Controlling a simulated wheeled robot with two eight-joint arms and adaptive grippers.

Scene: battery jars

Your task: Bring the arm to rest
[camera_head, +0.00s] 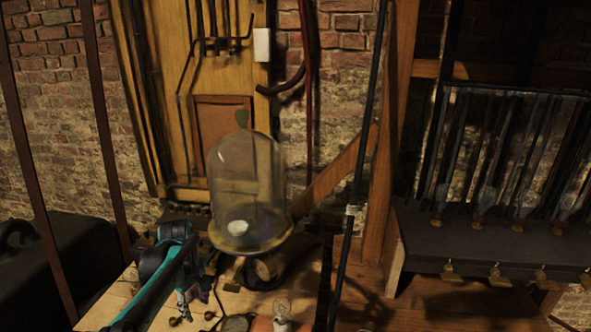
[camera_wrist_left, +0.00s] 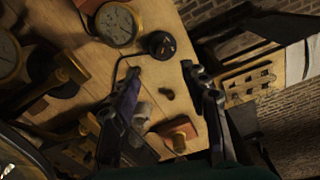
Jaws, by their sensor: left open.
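My left arm (camera_head: 150,295), teal and black, comes in from the lower left in the head view. Its gripper (camera_head: 194,298) hangs over the light wooden table, left of and below the glass bell jar. In the left wrist view, the two fingers of this gripper (camera_wrist_left: 160,71) stand wide apart with nothing held between them. Wooden tabletop and small dark items show beyond the gap. Whether the fingers touch the table is not clear. My right gripper is not in view.
A glass bell jar (camera_head: 246,195) stands close to my left arm. A round gauge (camera_wrist_left: 117,24) and a dark round knob (camera_wrist_left: 160,45) are on the table. A small bulb (camera_head: 281,311) is at the front. A rack of jars (camera_head: 500,165) stands right.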

